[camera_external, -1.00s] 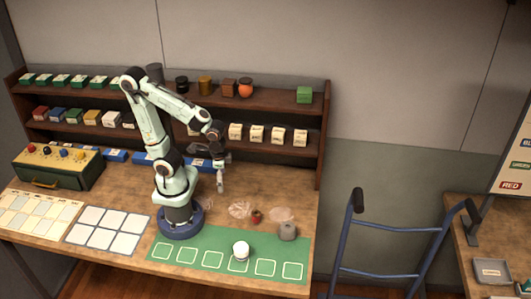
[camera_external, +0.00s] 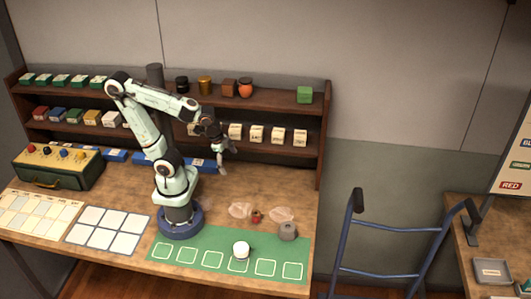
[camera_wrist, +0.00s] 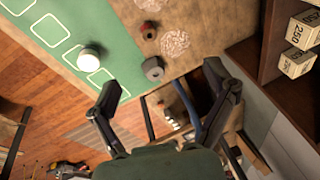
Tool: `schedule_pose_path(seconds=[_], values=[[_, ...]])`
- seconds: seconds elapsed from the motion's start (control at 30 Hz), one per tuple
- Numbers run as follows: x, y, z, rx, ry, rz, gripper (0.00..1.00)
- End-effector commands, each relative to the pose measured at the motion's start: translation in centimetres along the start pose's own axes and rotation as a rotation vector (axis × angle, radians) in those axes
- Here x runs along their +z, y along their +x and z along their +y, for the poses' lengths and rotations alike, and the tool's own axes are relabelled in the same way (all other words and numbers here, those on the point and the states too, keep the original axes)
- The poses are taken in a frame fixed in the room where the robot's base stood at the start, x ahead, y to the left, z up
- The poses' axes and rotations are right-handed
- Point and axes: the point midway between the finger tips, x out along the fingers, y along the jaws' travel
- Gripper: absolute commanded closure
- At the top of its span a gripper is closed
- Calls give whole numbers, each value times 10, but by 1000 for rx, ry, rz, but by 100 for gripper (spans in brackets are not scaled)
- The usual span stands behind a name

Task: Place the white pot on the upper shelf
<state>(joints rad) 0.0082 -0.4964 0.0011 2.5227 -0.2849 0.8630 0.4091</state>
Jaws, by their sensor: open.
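The white pot (camera_external: 241,249) is a small round white thing standing on the green mat (camera_external: 194,242) at the front of the table. It also shows in the wrist view (camera_wrist: 88,59), upper left, on the mat. My gripper (camera_external: 228,163) is open and empty, raised behind and above the pot and apart from it. Its two spread fingers show in the wrist view (camera_wrist: 163,77).
A grey pot (camera_external: 287,231) and a small red thing (camera_external: 256,216) stand right of my arm near the mat's back edge. The lower shelf (camera_external: 290,147) holds several cream boxes. A blue hand truck (camera_external: 385,230) stands right of the table.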

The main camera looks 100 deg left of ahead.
Motion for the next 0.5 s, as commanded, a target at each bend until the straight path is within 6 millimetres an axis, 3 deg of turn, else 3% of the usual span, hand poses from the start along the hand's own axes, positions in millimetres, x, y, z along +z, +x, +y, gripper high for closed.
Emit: schedule_pose_path(seconds=[0.13,0.27,0.37,0.5], values=[[-30,28,-1,-69,236,-31,16],[-54,57,15,-131,490,-79,16],[-69,84,41,-198,741,-130,16],[-78,124,92,-336,1154,-210,16]])
